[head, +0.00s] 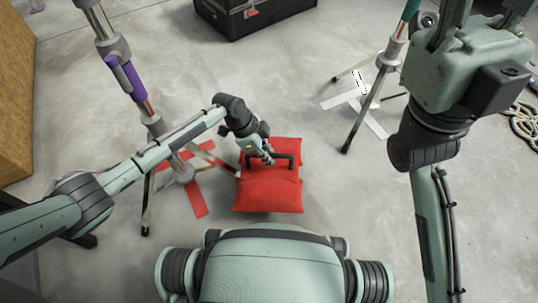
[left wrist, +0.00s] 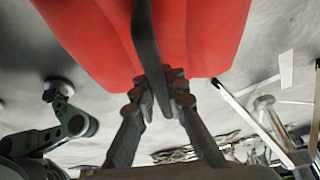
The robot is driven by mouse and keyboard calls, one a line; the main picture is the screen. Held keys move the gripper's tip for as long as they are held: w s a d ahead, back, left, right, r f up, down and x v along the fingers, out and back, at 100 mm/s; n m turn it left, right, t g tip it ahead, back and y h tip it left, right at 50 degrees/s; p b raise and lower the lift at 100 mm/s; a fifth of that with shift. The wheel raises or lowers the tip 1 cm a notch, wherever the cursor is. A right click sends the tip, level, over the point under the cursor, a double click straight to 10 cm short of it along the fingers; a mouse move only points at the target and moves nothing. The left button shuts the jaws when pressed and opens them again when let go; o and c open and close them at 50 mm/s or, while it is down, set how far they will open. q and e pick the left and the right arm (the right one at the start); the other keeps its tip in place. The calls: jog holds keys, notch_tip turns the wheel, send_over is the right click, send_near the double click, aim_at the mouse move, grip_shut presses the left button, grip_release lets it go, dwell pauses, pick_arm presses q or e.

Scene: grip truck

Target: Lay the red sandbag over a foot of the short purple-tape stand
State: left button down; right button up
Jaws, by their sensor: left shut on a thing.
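The red sandbag (head: 268,195) has two padded halves and a black strap handle (head: 284,158). My left gripper (head: 268,156) is shut on that handle; the left wrist view shows the fingers (left wrist: 160,98) pinching the strap, with the red bag (left wrist: 90,35) behind it. The purple-tape stand (head: 133,78) is at the left, its legs (head: 180,170) spread over a red tape cross. One foot points toward the bag's left edge; I cannot tell whether they touch, or how high the bag is.
A second stand (head: 393,50) with a teal band stands at right over a white tape cross (head: 338,98). A black case (head: 245,18) is at the back. A wooden box (head: 15,90) is at far left, coiled cable (head: 522,125) at far right. Floor between bag and case is clear.

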aim_at(268, 167)
pick_arm(q)
jog(key=shift+w+d+f+b, duration=0.2)
jog(key=shift+w+f+b, duration=0.05)
jog(key=shift+f+b, duration=0.35)
jog(key=shift+f, duration=2.05)
jog(key=shift+a+f, duration=0.1)
jog(key=c, duration=1.5)
grip_release()
jog(key=shift+s+a+f, duration=0.1)
jog(key=shift+s+f, duration=0.05)
jog(key=shift+s+a+f, duration=0.2)
jog(key=shift+s+f, duration=0.1)
jog(key=shift+f, duration=0.05)
jog(key=shift+w+r, duration=0.15)
jog(key=shift+r, duration=0.25)
jog(key=v, duration=0.7)
jog(key=shift+w+r, duration=0.1)
jog(key=shift+r, duration=0.3)
